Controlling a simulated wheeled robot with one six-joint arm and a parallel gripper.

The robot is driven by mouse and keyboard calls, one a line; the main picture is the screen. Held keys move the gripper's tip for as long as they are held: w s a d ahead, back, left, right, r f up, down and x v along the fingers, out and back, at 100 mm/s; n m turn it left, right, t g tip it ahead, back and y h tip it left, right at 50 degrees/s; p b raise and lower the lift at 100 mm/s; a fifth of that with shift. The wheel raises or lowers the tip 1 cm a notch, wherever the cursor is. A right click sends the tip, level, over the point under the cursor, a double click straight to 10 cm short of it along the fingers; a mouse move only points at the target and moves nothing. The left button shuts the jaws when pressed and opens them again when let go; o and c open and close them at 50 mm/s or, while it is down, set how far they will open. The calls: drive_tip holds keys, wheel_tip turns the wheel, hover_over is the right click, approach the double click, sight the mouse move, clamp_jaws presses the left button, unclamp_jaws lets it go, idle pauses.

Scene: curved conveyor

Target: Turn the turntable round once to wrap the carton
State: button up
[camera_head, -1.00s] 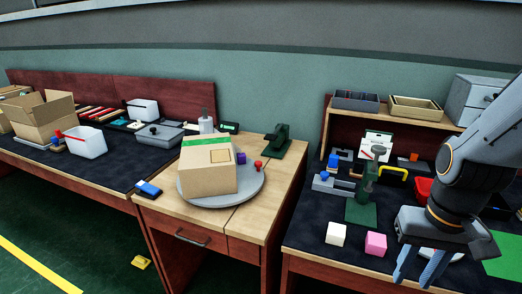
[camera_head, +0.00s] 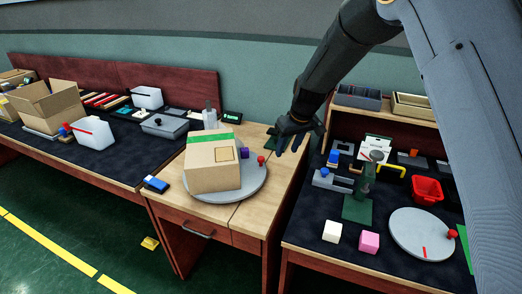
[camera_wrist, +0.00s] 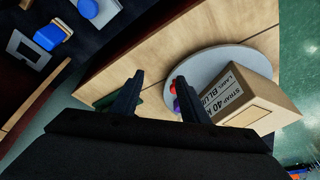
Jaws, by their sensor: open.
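The carton (camera_head: 205,178), a brown box with a green strip on top, sits on the grey round turntable (camera_head: 252,188). A red knob (camera_head: 261,160) stands at the turntable's right edge, with a purple block (camera_head: 244,154) beside the carton. My gripper (camera_head: 287,150) is open and empty, up and to the right of the knob. In the wrist view, the carton (camera_wrist: 252,88) shows printed text and the turntable (camera_wrist: 205,62) lies under it. There, the knob (camera_wrist: 173,87) shows by the right fingertip of my gripper (camera_wrist: 159,78), partly hidden; I cannot tell whether they touch.
A dark green tool behind my gripper is mostly hidden. On the right bench are a second grey disc (camera_head: 410,232), a red bin (camera_head: 427,190), a green stand (camera_head: 357,208) and white and pink cubes. A blue device (camera_head: 156,183) lies left of the turntable.

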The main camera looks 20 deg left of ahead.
drive_tip(key=n+p, duration=0.1)
approach(261, 157)
drive_tip(key=d, duration=0.1)
drive_tip(key=shift+n+y, duration=0.3)
drive_tip(key=shift+p+x, duration=1.15)
drive_tip(key=shift+x, duration=3.15)
drive_tip(key=shift+s+a, duration=0.15)
drive_tip(key=shift+s, duration=0.05)
drive_tip(key=shift+c, duration=0.5)
drive_tip(key=shift+r, duration=0.1)
clamp_jaws()
